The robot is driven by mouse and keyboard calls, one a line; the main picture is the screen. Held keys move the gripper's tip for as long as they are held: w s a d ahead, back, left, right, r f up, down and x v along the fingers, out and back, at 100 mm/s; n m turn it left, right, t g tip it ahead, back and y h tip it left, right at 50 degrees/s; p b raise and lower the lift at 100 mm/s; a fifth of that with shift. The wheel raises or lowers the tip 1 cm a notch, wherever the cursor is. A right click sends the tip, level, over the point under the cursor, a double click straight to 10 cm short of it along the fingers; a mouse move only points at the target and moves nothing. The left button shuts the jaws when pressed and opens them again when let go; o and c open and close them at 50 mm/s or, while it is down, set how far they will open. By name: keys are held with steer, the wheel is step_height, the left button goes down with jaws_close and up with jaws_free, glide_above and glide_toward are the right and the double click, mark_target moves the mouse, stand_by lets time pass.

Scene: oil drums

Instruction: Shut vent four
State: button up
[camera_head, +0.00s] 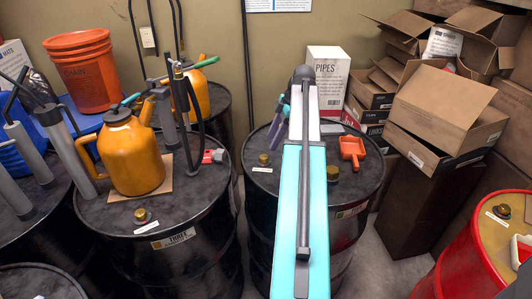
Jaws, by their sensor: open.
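Whether either vent is open or shut is too small to tell. My teal arm crosses over this drum and hides the middle of its top.
Left stands a black drum (190,215) labelled THREE, bearing a yellow-orange can (131,155) and a brass cap (142,215).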

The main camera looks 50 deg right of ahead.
mark_target(264, 157)
steer(key=shift+p+x, duration=0.7)
steer(key=shift+x, duration=3.1)
steer(key=c, duration=1.1)
steer(key=shift+a, duration=0.15)
steer(key=shift+o, duration=0.3)
